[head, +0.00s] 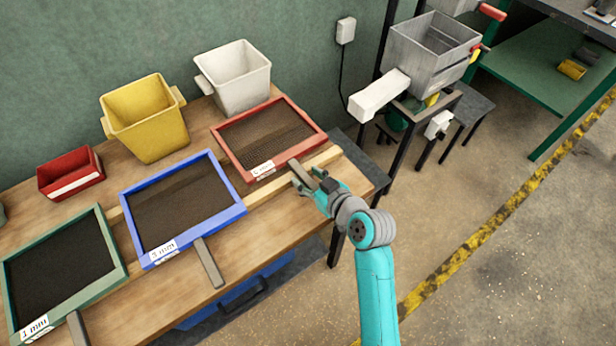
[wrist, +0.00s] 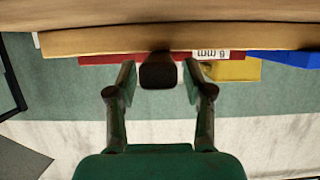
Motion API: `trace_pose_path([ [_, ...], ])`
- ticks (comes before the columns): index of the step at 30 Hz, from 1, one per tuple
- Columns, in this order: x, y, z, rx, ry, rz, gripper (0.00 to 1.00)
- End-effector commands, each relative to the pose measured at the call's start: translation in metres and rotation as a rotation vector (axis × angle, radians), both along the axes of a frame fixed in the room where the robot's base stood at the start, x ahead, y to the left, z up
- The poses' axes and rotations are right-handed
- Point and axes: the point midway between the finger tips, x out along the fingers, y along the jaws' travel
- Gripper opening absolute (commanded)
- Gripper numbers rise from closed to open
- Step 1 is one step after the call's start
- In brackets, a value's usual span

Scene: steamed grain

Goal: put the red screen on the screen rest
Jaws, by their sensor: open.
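The red screen (head: 265,135) lies on the wooden bench at the back right, a red frame with dark mesh and a white label. In the wrist view its red frame (wrist: 95,60) shows beyond a wooden rail, with a "6 mm" label. Its grey-brown handle (wrist: 157,72) points toward me. My gripper (head: 308,178) is at the handle's end. In the wrist view my open gripper (wrist: 158,76) has one finger on each side of the handle, with gaps visible. I cannot tell which thing is the screen rest.
A blue screen (head: 184,205) and a green screen (head: 62,262) lie further left, with handles toward the front. A yellow bin (head: 146,117), a white bin (head: 238,78) and a small red bin (head: 70,173) stand behind. A grey hopper (head: 430,52) stands right of the bench.

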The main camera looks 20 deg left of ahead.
Motion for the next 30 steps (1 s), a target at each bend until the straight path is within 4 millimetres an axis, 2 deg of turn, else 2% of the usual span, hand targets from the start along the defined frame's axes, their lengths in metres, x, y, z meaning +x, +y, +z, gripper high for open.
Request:
trace_pose_path([
  [18, -0.058, -0.076, 0.039, 0.001, 0.0, -0.002, 0.52],
  [24, -0.066, -0.085, 0.044, 0.0, 0.0, -0.001, 0.52],
  [30, -0.066, -0.085, 0.044, 0.0, 0.0, 0.0, 0.52],
])
